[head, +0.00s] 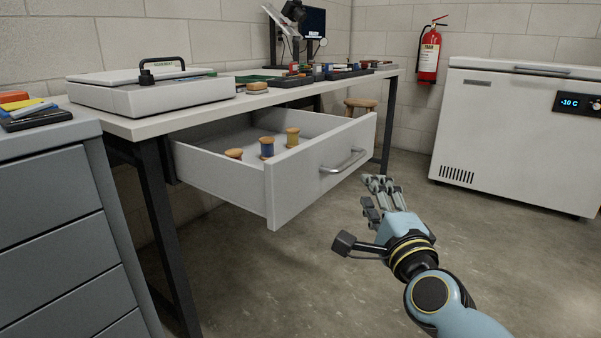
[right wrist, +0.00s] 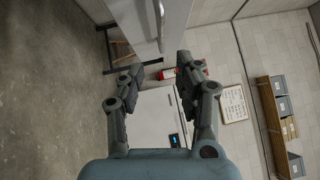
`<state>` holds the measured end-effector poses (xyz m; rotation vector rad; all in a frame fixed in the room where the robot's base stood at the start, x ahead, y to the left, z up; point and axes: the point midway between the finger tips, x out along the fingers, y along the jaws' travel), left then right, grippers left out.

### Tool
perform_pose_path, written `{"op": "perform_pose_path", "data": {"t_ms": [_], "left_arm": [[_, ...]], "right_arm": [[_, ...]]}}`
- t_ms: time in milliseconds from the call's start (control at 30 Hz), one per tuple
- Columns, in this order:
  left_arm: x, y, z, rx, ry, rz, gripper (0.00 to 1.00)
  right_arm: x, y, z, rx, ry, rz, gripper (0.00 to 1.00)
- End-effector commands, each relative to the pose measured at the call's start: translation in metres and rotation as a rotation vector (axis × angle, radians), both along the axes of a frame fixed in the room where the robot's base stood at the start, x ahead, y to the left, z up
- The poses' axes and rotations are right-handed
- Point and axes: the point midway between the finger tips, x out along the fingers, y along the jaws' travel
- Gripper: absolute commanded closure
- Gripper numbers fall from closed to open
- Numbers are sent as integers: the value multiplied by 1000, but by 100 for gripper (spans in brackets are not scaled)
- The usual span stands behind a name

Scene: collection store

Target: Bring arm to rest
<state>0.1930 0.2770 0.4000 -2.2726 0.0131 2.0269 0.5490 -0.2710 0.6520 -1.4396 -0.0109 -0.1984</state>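My right gripper (head: 380,190) is in front of the open drawer, to the right of and a little below the drawer handle (head: 344,161), apart from it. In the right wrist view its two fingers (right wrist: 155,85) are spread with nothing between them, so it is open and empty. The drawer (head: 225,185) is pulled out from under the workbench and holds several wooden spools, among them a blue one (head: 267,147) and a yellow one (head: 292,137). My left gripper is not in the head view.
The workbench (head: 150,124) carries a flat white case (head: 150,95) and trays of small items. A grey cabinet (head: 50,220) stands at the left. A white chest freezer (head: 510,130) and a fire extinguisher (head: 429,55) are at the back right. The concrete floor around my right arm is clear.

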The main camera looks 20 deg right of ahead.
Motion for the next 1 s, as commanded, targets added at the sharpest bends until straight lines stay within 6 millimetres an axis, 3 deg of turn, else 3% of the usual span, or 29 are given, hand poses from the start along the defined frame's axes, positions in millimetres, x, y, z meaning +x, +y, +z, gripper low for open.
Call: {"op": "perform_pose_path", "data": {"t_ms": [67, 167, 267, 433, 500, 600, 800, 1000], "left_arm": [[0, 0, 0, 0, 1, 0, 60], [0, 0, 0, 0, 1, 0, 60], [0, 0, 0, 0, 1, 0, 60], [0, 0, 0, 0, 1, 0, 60], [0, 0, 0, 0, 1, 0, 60], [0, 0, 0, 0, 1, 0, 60], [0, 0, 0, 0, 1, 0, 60], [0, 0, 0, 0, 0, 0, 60]], "right_arm": [[-2, 0, -3, 0, 6, 0, 66], [-17, -1, -22, -5, 48, 1, 66], [-56, 2, -61, -80, 158, 39, 66], [-143, 42, -150, -543, 537, 351, 66], [-182, 47, -182, -731, 681, 488, 66], [-231, 45, -214, -950, 847, 661, 66], [-305, 21, -245, -1273, 1096, 948, 66], [-353, -6, -251, -1485, 1277, 1209, 66]]}}
